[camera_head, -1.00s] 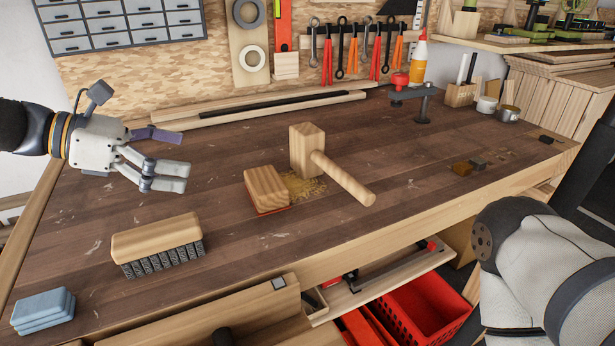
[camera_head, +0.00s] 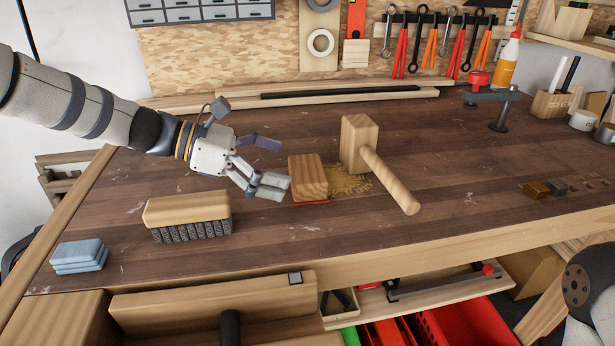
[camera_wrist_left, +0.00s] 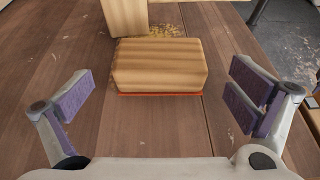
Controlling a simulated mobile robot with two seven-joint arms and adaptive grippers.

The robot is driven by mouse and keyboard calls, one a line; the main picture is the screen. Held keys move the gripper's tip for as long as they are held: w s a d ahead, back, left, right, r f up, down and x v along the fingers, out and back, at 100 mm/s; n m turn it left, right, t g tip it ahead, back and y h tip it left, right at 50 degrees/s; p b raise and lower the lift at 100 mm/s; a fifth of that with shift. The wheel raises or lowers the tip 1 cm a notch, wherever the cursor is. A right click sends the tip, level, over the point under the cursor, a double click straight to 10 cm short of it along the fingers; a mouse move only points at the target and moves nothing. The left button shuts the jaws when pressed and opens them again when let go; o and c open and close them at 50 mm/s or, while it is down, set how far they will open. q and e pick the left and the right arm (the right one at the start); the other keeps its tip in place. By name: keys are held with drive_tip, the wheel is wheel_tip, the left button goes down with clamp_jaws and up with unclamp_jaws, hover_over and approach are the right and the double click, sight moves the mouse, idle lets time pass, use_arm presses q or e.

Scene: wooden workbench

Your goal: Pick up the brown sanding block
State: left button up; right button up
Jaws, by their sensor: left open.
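The brown sanding block (camera_head: 309,177) is a wooden block with a red underside, lying flat on the workbench. In the left wrist view the block (camera_wrist_left: 160,66) lies ahead, between the lines of the two spread finger sides. My left gripper (camera_head: 272,165) is open and empty, just left of the block in the head view, with its fingers pointing at it. In the left wrist view the gripper (camera_wrist_left: 160,100) has purple pads apart on both sides, and nothing is between them. My right gripper is not in view; only part of my right arm shows at the lower right.
A wooden mallet (camera_head: 360,145) stands just right of the block, with sawdust (camera_head: 347,183) between them. A brush (camera_head: 188,216) and blue pads (camera_head: 79,256) lie at the left front. A clamp (camera_head: 499,110) is at the back right. The bench front right of centre is clear.

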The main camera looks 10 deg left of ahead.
sight(294, 169)
use_arm(q)
drive_tip(key=x, duration=0.5)
drive_tip(key=shift+w+d+f, duration=0.1)
drive_tip(key=shift+d+f, duration=0.05)
drive_tip(key=shift+d, duration=0.1)
drive_tip(key=c, duration=1.2)
drive_tip(key=shift+o, duration=0.2)
